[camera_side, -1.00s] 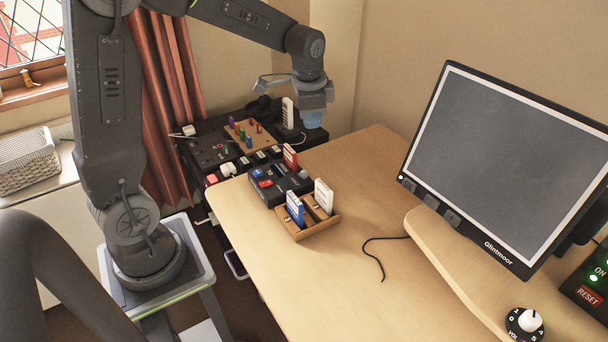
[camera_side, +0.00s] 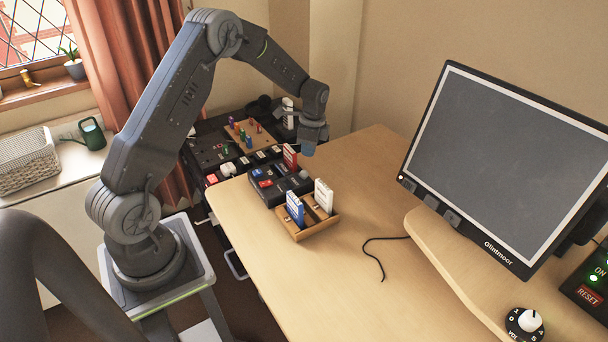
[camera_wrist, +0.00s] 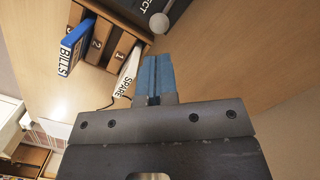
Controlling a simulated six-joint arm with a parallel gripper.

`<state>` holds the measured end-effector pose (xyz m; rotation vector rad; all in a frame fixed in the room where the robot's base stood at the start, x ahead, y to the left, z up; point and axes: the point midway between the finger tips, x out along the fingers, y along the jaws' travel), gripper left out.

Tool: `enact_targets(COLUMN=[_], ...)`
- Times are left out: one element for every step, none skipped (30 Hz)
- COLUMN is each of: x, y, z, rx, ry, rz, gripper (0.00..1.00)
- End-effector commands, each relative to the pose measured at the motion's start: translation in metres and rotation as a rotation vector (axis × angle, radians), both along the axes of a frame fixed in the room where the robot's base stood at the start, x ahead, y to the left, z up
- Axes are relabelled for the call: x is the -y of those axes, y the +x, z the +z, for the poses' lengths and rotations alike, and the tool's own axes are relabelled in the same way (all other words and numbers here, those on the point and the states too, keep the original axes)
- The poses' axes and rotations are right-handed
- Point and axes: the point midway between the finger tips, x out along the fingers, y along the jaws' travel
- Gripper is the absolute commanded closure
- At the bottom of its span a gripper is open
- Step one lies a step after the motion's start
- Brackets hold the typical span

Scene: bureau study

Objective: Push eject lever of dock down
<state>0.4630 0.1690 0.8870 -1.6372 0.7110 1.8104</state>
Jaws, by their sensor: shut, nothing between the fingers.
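A grey round knob (camera_wrist: 159,23) at the dock's edge shows in the wrist view, beside the lettering "ECT" on the dock's dark top (camera_wrist: 172,8). It looks like the end of the eject lever. My gripper (camera_side: 309,148) is just behind and to the right of the dock, above the desk. In the wrist view its blue fingers (camera_wrist: 155,75) are together and empty, pointing toward the knob, with a gap between.
A wooden rack (camera_side: 301,234) in front of the dock holds a blue "BILLS" cartridge (camera_side: 295,208) and a white "SPARE" cartridge (camera_side: 323,197). A monitor (camera_side: 510,165) stands at the right. A black cable (camera_side: 376,258) lies on the otherwise clear middle desk.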

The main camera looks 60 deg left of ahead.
Motion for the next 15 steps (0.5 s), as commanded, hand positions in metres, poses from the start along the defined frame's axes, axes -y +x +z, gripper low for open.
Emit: enact_targets(x=[0.0,0.0,0.0,0.0,0.0,0.0,0.0,0.0,0.0,-0.001,-0.001,-0.001,-0.002,-0.002,-0.002], y=[0.0,0.0,0.0,0.0,0.0,-0.001,-0.001,-0.001,-0.001,-0.002,-0.002,-0.003,-0.003,-0.003,-0.003], z=[0.0,0.0,0.0,-0.001,-0.002,-0.004,-0.006,-0.008,-0.012,-0.015,-0.019,-0.024,-0.028,-0.032,-0.037], rx=[0.0,0.0,0.0,0.0,-0.001,-0.001,-0.002,-0.002,-0.002,-0.002,-0.003,-0.004,-0.003,-0.002,-0.003], ry=[0.0,0.0,0.0,0.0,-0.001,0.0,-0.001,-0.001,-0.001,-0.001,-0.001,-0.002,-0.001,-0.001,-0.001], rz=[0.0,0.0,0.0,0.0,0.0,0.0,0.001,0.001,0.001,0.001,0.001,0.001,0.001,0.001,0.001], gripper=[1.0,1.0,1.0,1.0,1.0,1.0,1.0,1.0,1.0,1.0,1.0,1.0,1.0,1.0,1.0])
